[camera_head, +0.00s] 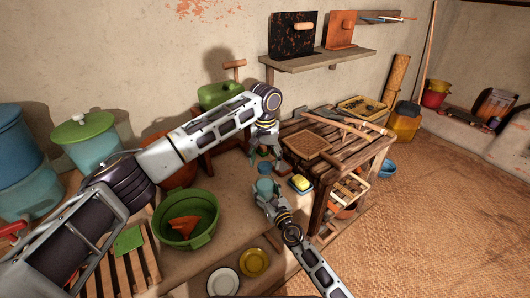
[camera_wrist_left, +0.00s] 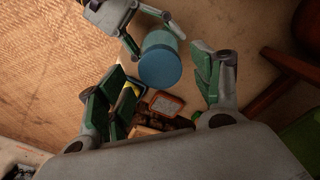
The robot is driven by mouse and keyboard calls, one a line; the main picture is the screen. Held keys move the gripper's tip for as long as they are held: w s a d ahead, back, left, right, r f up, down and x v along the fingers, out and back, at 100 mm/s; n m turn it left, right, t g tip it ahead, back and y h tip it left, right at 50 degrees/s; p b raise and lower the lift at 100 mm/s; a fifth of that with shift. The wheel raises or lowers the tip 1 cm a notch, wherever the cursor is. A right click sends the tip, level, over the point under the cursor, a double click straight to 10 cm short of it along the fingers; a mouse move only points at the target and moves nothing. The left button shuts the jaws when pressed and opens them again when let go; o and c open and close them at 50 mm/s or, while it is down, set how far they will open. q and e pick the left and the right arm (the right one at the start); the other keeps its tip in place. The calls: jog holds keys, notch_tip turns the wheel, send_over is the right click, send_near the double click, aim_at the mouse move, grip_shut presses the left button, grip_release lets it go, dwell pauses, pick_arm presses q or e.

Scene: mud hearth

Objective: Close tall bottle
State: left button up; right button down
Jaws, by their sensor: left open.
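A blue cylinder, which I take for the tall bottle, shows its round end in the left wrist view (camera_wrist_left: 160,66). In the head view it is small and partly hidden between my arms (camera_head: 264,169). My right gripper (camera_head: 266,187) has its fingers on both sides of the cylinder; it also shows in the left wrist view (camera_wrist_left: 152,32). My left gripper (camera_head: 265,157) is open, with its fingers wide apart in the left wrist view (camera_wrist_left: 158,92). It is close to the cylinder, with nothing between its pads. I cannot make out a separate cap.
A slatted wooden table (camera_head: 338,150) stands just right of the grippers. A yellow sponge-like block (camera_head: 301,183) lies beside them. A green basin (camera_head: 187,220) stands on the ledge at left, with a yellow plate (camera_head: 254,263) in front. The woven floor at right is free.

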pick_arm(q)
jog(key=shift+f, duration=1.15)
jog(key=shift+c, duration=0.5)
jog(key=c, duration=1)
jog(key=m, duration=0.4)
jog(key=shift+m, duration=0.3)
jog(key=o, duration=1.1)
